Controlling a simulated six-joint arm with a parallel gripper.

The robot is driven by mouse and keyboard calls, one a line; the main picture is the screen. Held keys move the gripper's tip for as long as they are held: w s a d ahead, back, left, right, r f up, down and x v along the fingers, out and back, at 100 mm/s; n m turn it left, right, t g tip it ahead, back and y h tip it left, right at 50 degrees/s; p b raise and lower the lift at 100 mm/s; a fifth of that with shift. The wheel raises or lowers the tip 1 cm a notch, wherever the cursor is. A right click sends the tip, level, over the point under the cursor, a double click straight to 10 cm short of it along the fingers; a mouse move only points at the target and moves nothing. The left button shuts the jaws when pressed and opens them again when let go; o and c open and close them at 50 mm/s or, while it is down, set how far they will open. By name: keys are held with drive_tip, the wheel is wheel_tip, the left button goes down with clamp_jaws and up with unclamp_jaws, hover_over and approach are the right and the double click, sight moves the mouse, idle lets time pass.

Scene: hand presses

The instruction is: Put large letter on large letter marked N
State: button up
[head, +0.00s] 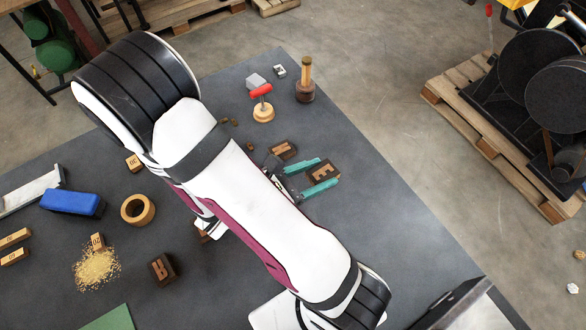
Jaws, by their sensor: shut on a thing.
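The mark on that face is too small to read surely. Another dark large letter block (283,150) lies just up and left of the gripper, its mark unclear. A third dark large letter block (163,268) lies at the lower left, turned at an angle. Part of a further brown and pale piece (203,233) shows beside my arm, which hides much of it. I cannot tell which block bears the N.
The table's right is clear.

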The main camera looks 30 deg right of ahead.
sight(278, 153)
drive_tip(key=w+n+t+y, duration=0.1)
drive_tip(key=w+n+t, duration=0.3)
drive_tip(key=w, duration=1)
drive_tip(key=f, duration=0.5)
drive_tip(key=a+f, duration=0.1)
drive_tip(key=f, duration=0.2)
drive_tip(key=shift+w, duration=0.4)
drive_tip(key=shift+f, duration=0.1)
drive_tip(key=o, duration=1.3)
drive_tip(key=shift+o, duration=0.2)
